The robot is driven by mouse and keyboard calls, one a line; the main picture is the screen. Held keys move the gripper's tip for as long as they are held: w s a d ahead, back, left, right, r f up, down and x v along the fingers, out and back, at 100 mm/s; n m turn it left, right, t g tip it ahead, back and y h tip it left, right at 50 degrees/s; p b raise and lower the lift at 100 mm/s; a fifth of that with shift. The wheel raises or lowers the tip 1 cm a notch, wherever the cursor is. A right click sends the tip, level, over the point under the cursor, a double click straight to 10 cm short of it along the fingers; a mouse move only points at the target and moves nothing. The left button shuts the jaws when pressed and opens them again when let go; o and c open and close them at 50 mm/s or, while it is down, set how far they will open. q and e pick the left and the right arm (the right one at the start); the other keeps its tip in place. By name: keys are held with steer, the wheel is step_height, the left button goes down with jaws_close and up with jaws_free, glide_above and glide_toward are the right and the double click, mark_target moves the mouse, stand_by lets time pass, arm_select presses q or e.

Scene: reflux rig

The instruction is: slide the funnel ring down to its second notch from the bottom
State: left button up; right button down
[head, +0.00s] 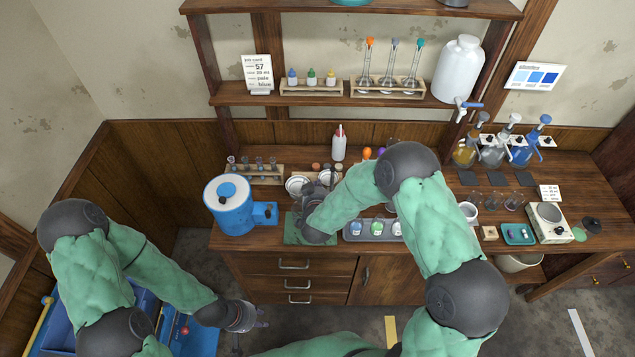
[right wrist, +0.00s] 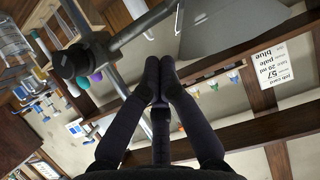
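My right gripper (head: 312,205) is over the green mat (head: 292,232) on the bench, partly hidden by its own arm in the head view. In the right wrist view its dark fingers (right wrist: 159,68) meet closely at the tips, with nothing visible between them. A metal stand rod (right wrist: 100,55) with a black clamp boss (right wrist: 70,63) and a side bar (right wrist: 146,26) is just left of the fingertips, seemingly apart from them. I cannot make out the funnel ring or the notches clearly. My left gripper (head: 256,322) hangs low, away from the bench, fingers spread and empty.
A blue pot (head: 228,205) stands left of the mat. A grey tray (head: 352,236) with several jars is to the right. A test-tube rack (head: 255,173) and a white bottle (head: 339,147) stand behind. The job card (head: 257,72) is on the shelf (head: 310,98).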

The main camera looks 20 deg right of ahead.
steer(key=shift+s+f, duration=0.15)
steer(key=shift+f, duration=0.5)
step_height(320, 180, down, 4)
steer(key=b, duration=0.3)
steer(key=shift+r, duration=0.15)
